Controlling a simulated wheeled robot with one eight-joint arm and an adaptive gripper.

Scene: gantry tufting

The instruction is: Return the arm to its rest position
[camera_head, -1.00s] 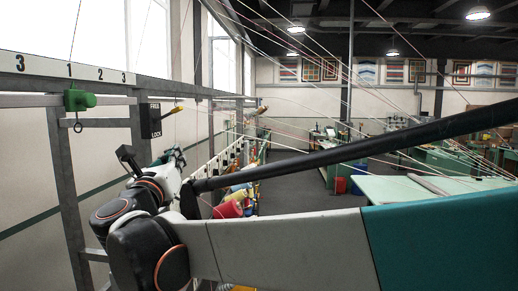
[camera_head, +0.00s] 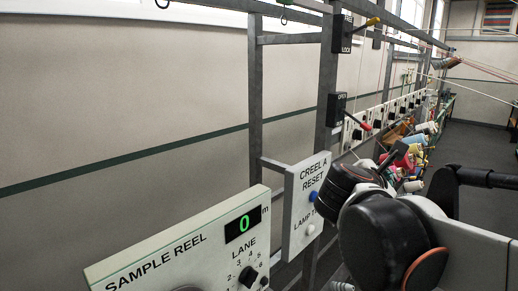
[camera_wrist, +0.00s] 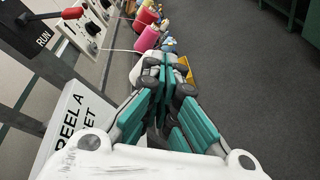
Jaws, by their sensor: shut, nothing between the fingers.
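In the wrist view my gripper (camera_wrist: 165,65) points away over the floor, its teal and grey fingers together and nothing held between them. In the head view my arm (camera_head: 390,235) reaches in from the right edge, with its dark rounded joints beside the creel reset panel (camera_head: 306,205). The gripper itself is mostly hidden behind these joints there. The same panel shows at the left of the wrist view (camera_wrist: 72,125), close beside the gripper's base; whether they touch cannot be told.
A sample reel box (camera_head: 190,245) with a green display reading 0 stands at lower left. Levers, one with a red handle (camera_head: 360,122), sit on the grey frame. Coloured yarn cones (camera_wrist: 148,25) line the frame beyond the gripper. Dark floor (camera_wrist: 255,85) is clear to the right.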

